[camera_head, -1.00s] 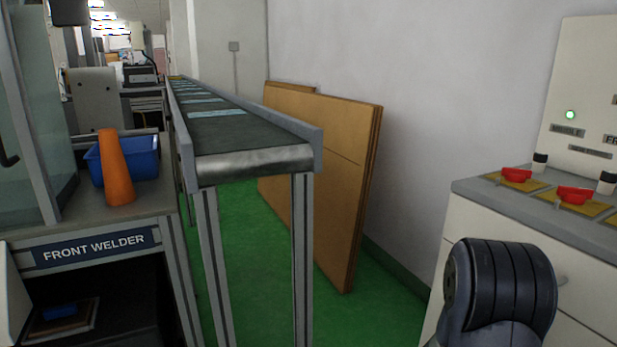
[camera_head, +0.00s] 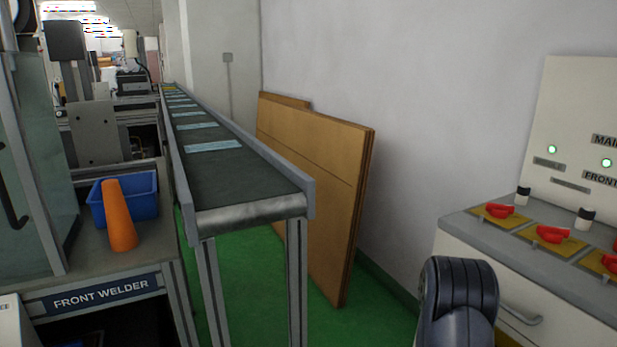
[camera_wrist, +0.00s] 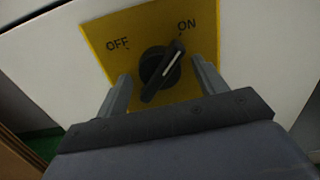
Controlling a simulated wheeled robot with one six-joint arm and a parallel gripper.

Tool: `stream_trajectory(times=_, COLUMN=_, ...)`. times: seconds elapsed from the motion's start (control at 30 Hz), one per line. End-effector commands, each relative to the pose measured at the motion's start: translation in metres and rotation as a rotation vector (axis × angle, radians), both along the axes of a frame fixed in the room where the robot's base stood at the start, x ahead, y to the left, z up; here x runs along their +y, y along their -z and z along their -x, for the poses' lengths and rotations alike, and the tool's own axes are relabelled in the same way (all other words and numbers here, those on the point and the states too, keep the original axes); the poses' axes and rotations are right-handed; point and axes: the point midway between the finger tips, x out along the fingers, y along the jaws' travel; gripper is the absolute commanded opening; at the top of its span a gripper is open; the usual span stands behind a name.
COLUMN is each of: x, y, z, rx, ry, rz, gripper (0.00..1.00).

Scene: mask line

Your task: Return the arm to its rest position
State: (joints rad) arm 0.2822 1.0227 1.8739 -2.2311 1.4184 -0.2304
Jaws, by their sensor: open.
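My gripper (camera_wrist: 160,92) shows in the wrist view with its two fingers apart and nothing between them that I can see held. Beyond the fingers is a black rotary knob (camera_wrist: 160,67) on a yellow plate (camera_wrist: 115,25) marked OFF and ON. The knob's white line points up and right, towards ON. I cannot tell whether the fingers touch the knob. In the head view only a dark rounded link of my arm shows at the bottom right; my gripper is out of that view.
A grey-topped cabinet (camera_head: 470,225) with several red switches (camera_head: 499,211) stands at the right, below a control panel (camera_head: 575,110). A conveyor (camera_head: 230,178) with blue masks runs away in the middle. Brown boards (camera_head: 320,180) lean on the wall. An orange cone (camera_head: 118,218) stands by a blue bin (camera_head: 140,194).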

Motion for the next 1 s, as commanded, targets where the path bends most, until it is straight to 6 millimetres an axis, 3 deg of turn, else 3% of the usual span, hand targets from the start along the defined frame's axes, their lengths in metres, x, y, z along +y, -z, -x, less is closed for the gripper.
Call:
stream_trajectory(times=0.43, x=-0.0001, y=-0.0018, z=0.0, rx=0.28, ry=0.001, rz=0.116, gripper=0.67)
stream_trajectory(times=1.0, x=0.001, y=0.0003, z=0.0011, rx=0.298, ry=0.002, rz=0.124, gripper=0.67)
